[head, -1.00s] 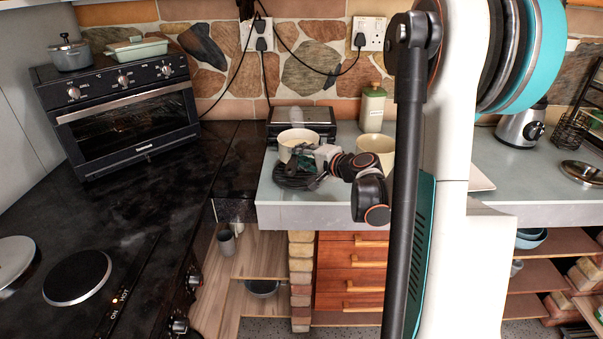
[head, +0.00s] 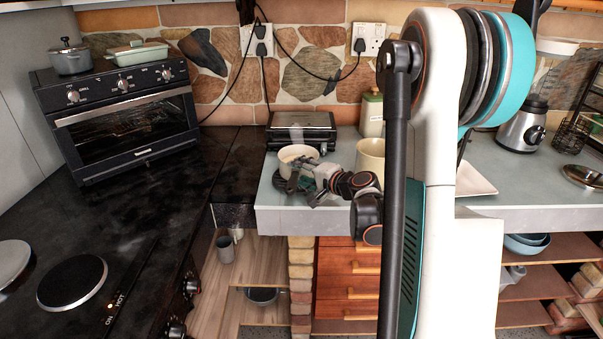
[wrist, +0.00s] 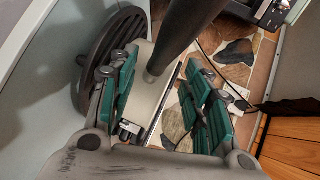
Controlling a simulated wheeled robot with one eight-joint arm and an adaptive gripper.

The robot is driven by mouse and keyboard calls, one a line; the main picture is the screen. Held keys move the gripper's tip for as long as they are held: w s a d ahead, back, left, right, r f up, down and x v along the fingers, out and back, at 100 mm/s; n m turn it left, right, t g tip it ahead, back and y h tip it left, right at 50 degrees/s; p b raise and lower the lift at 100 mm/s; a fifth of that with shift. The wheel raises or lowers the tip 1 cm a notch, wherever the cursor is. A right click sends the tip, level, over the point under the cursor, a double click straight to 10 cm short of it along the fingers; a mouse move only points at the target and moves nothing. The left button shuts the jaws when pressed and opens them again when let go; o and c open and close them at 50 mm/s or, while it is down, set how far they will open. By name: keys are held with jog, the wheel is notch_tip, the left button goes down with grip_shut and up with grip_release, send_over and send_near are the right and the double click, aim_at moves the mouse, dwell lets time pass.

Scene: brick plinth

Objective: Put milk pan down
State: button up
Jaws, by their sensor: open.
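The milk pan (head: 285,167) is cream and round, and it sits upright at the counter's left part in the head view. In the wrist view its cream side (wrist: 143,88) and dark handle (wrist: 185,38) show, with the handle running between my fingers. My gripper (head: 308,184) is beside the pan on its near right side. In the wrist view my gripper (wrist: 165,98) is open, with its green-padded fingers apart on either side of the handle. The pan's base is mostly hidden.
A cream pot (head: 371,153) stands to the right, partly behind my arm. A black appliance (head: 303,122) and a canister (head: 371,112) stand behind.

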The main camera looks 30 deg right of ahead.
jog(key=p+v, duration=0.3)
jog(key=v, duration=0.9)
dwell(0.3)
